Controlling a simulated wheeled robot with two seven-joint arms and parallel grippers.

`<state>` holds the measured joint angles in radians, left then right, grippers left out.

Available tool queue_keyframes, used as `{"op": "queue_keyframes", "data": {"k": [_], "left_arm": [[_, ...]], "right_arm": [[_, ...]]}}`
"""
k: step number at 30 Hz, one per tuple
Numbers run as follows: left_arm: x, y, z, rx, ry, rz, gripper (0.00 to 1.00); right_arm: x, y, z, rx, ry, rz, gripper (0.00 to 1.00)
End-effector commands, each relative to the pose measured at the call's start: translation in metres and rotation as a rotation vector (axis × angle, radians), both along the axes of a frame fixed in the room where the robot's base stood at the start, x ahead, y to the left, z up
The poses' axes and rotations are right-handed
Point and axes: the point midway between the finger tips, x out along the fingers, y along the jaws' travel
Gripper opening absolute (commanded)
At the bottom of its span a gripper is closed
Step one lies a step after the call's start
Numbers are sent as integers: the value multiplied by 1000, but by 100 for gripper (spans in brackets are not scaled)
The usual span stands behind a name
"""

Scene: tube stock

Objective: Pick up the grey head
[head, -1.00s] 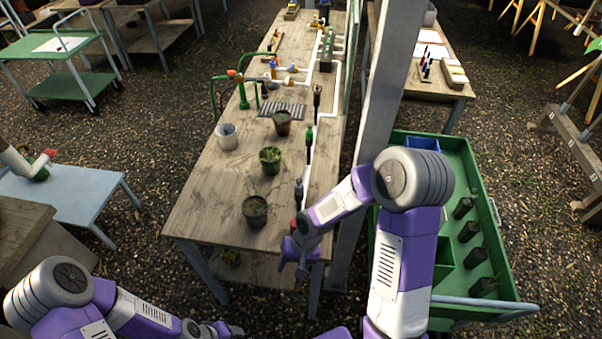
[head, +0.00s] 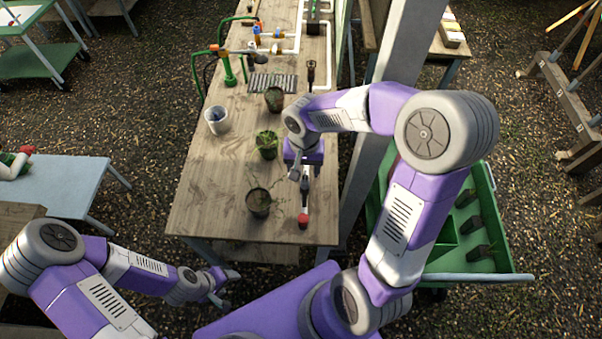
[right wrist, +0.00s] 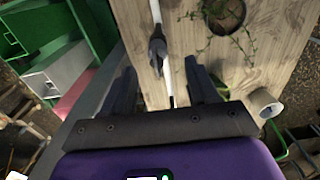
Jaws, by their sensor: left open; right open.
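The grey head (right wrist: 157,52) is dark grey and sits on a thin white stem above the wooden table, in the right wrist view. It lies between the lines of my right gripper's two fingers, towards the top of that picture, and neither finger appears to touch it. In the head view my right gripper (head: 300,176) hangs over the table's right side, pointing down, and partly hides the grey head (head: 305,185). My right gripper is open and empty. My left gripper (head: 222,288) is open and empty, off the table's near left corner.
A red head (head: 303,219) is nearer me on the same line. A seedling pot (head: 258,203), a leafy pot (head: 266,145) and a white cup (head: 217,120) stand to the left. A post (head: 372,165) and a green cart (head: 487,215) are at the right.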

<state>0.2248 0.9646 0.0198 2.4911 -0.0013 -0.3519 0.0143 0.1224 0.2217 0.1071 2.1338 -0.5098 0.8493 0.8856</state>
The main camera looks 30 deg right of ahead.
Motion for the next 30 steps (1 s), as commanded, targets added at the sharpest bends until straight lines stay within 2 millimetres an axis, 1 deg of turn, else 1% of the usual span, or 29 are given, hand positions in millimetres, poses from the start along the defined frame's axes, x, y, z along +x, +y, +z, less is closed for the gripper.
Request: {"op": "queue_keyframes", "data": {"k": [5,9,12,20,23,30], "left_arm": [[0,0,4,0,0,0,57],[0,0,6,0,-1,0,57],[0,0,5,0,-1,0,57],[0,0,5,0,-1,0,57],[0,0,5,0,-1,0,57],[0,0,5,0,-1,0,57]], "right_arm": [[-2,-1,-23,2,6,0,59],[-2,-3,-45,1,4,1,59],[-1,-3,-55,1,2,2,59],[-1,-3,-57,2,-1,0,59],[-1,-3,-57,2,-1,0,47],[-1,-3,-57,2,-1,1,10]]}}
